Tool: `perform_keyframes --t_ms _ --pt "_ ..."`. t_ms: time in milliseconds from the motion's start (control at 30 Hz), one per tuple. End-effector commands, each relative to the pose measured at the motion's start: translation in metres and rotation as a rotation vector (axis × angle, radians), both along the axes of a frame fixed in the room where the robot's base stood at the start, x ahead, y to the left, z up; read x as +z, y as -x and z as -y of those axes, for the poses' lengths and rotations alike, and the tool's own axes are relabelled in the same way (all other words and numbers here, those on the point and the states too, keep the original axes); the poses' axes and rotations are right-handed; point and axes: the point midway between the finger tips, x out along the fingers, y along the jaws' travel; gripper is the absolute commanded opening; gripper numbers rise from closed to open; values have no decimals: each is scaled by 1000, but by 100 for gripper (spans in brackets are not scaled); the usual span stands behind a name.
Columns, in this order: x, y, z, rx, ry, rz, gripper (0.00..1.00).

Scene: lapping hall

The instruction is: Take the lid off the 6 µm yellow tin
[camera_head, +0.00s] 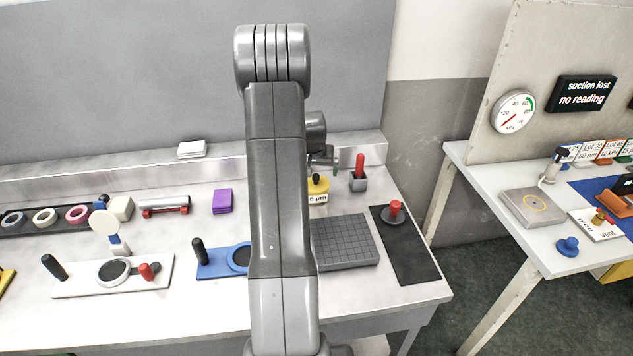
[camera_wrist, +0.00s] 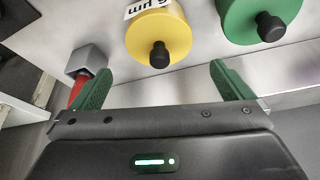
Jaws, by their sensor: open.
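The yellow tin (camera_head: 318,185) labelled 6 µm stands on the bench, partly behind my arm in the head view. A black knob tops its lid. In the wrist view the yellow tin (camera_wrist: 158,32) shows its lid and black knob, with the label upside down. My gripper (camera_wrist: 160,68) is open, its green fingers to either side of the knob in the picture, with nothing between them. I cannot tell its height above the lid. In the head view my gripper (camera_head: 328,162) is mostly hidden behind my arm.
A green tin (camera_wrist: 255,18) with a black knob stands beside the yellow one. A grey holder (camera_head: 358,184) with a red handle is on the other side. A gridded grey plate (camera_head: 345,243) and a dark mat (camera_head: 410,260) with a red-knobbed disc lie in front.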

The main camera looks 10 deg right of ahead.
Motion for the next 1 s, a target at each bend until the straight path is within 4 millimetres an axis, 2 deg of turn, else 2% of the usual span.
perform_keyframes --t_ms 167,600,900,1000 --pt "-7 -2 1 0 0 -1 100" --pt "-50 -17 5 0 0 -1 100" --pt "-53 -18 5 0 0 1 100" --pt "-53 -18 5 0 0 0 80"
